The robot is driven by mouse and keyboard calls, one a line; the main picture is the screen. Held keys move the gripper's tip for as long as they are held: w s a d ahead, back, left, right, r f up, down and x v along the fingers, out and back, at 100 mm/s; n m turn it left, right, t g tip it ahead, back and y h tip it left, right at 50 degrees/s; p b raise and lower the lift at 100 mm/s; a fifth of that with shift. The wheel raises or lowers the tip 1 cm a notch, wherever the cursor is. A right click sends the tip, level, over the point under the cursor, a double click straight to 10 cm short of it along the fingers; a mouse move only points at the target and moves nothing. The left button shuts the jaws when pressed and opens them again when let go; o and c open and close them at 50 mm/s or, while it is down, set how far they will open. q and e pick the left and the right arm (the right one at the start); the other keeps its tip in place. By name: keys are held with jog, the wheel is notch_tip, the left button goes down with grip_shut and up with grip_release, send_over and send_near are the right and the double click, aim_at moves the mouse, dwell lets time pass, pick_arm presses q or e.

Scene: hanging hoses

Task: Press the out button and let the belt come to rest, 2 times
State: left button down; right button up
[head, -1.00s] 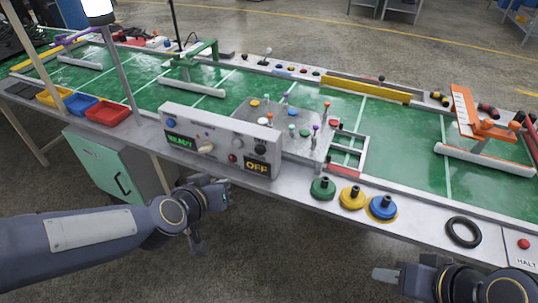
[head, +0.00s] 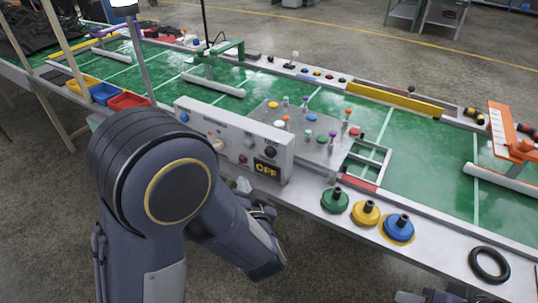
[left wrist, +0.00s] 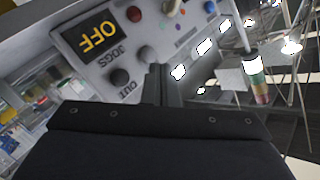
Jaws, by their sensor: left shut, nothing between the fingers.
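A grey control panel (head: 232,147) stands at the bench's front edge, with an amber OFF display (head: 267,168). In the left wrist view, the OFF display (left wrist: 97,36) is upside down. A dark round button (left wrist: 120,77) sits beside a label that seems to read OUT. My left gripper (head: 243,186) is low in front of the panel, partly hidden by my arm. Its fingers (left wrist: 161,82) are shut and empty, just beside that button, with no clear contact. The green belt (head: 310,100) runs behind the panel. My right gripper (head: 410,297) barely shows at the bottom edge.
Green (head: 335,200), yellow (head: 366,212) and blue (head: 398,228) knobbed discs stand right of the panel, with a black ring (head: 489,264) further right. A plate with coloured pegs (head: 320,135) is behind the panel.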

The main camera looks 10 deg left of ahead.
aim_at(270, 153)
pick_arm(q)
jog(key=shift+w, duration=0.1)
jog(key=w+d, duration=0.3)
jog(key=w, duration=0.5)
jog(key=shift+w, duration=0.15)
dwell(1.9)
jog(key=shift+w+d+p, duration=0.15)
jog(key=shift+w+p, duration=0.15)
jog(key=shift+p, duration=0.05)
